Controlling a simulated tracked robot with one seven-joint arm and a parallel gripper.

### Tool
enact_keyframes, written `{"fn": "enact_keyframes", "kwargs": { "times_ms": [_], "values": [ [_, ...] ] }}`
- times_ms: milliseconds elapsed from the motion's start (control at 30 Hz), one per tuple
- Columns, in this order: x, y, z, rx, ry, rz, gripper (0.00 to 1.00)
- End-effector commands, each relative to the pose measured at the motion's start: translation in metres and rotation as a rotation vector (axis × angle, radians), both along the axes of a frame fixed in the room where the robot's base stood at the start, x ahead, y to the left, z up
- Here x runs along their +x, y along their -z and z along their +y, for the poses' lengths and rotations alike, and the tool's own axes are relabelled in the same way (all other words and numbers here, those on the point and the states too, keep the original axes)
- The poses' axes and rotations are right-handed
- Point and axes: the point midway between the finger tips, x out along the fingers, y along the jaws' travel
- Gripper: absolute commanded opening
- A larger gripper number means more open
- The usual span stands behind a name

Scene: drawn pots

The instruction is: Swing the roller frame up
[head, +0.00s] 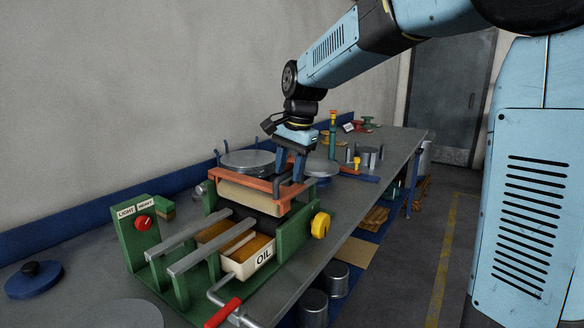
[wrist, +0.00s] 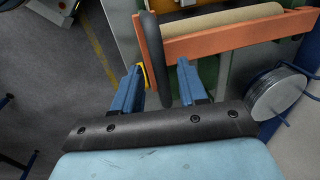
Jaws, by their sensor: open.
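The roller frame (head: 230,176) is orange with a cream roller (head: 250,197) and lies level over the green machine (head: 293,228). In the wrist view the frame (wrist: 222,43) crosses the top, with the roller (wrist: 215,22) behind its near bar. A dark bar-like handle (wrist: 153,58) stands at the frame's left end there. My gripper (head: 289,177) is at the frame's right end, with its blue fingers pointing down. In the wrist view my gripper (wrist: 161,67) is open, its fingers on either side of the handle. Whether either finger touches it I cannot tell.
A cream OIL tray (head: 246,262), grey rails (head: 212,246), a yellow knob (head: 320,225) and a red-handled crank (head: 223,312) are on the machine's near side. A round grey pan (head: 247,160) stands behind the frame. The floor at right (head: 400,270) is clear.

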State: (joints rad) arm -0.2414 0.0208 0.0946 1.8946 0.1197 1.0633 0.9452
Motion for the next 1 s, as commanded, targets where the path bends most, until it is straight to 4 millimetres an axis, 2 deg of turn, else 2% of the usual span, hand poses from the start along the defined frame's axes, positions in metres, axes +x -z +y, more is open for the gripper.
{"fn": "enact_keyframes", "kwargs": {
  "times_ms": [100,533,1000],
  "values": [
    [0.0,-0.0001,-0.0002,0.0,0.0,0.0,0.42],
    [0.0,-0.0003,-0.0007,0.0,0.001,0.0,0.01],
    [0.0,-0.0003,-0.0056,-0.001,0.001,0.001,0.0]
  ]
}}
